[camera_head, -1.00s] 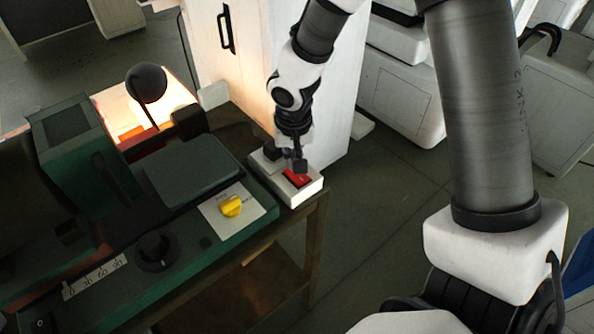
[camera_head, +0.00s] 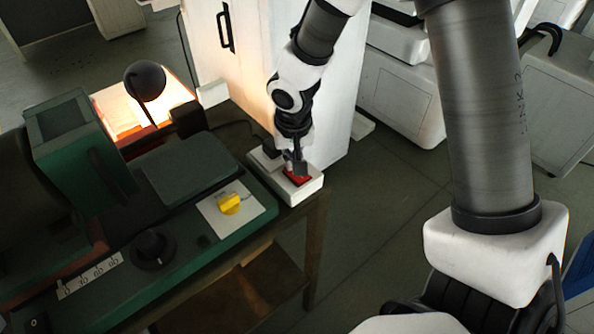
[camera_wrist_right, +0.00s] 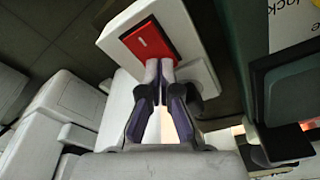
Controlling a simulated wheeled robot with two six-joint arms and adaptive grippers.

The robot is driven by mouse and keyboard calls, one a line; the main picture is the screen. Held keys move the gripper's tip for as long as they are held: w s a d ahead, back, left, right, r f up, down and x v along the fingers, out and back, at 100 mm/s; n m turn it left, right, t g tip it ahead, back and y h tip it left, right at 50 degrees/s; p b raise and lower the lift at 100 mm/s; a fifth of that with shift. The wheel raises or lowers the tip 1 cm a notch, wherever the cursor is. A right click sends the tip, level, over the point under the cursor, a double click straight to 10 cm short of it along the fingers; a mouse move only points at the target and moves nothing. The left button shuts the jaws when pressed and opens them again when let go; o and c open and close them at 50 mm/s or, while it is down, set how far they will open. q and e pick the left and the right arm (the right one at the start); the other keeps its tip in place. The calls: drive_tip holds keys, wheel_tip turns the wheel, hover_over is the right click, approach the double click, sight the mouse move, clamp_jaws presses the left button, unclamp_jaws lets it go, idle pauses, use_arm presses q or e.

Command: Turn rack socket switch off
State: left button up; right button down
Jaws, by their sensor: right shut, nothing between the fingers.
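The rack socket switch is a red rocker (camera_head: 297,180) in a white box (camera_head: 300,192) at the end of the bench, beside the white cabinet. In the wrist view the red rocker (camera_wrist_right: 148,41) bears a white line mark and sits in its white housing (camera_wrist_right: 188,28). My right gripper (camera_head: 299,170) is shut and empty, pointing down over the rocker and hiding part of it. In the wrist view its closed fingertips (camera_wrist_right: 160,66) are at the rocker's near edge; I cannot tell whether they press it. My left gripper is out of view.
A green machine with a yellow knob (camera_head: 229,204) and a black dial (camera_head: 153,249) stands left of the switch. A black lamp (camera_head: 146,82) is behind it. A white cabinet (camera_head: 250,60) rises close behind the switch. Open floor (camera_head: 400,200) lies to the right.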

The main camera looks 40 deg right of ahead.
drive_tip(key=shift+f, duration=0.1)
wheel_tip(320, 180, up, 7)
drive_tip(key=p, duration=0.5)
drive_tip(key=shift+p, duration=0.35)
idle(0.3)
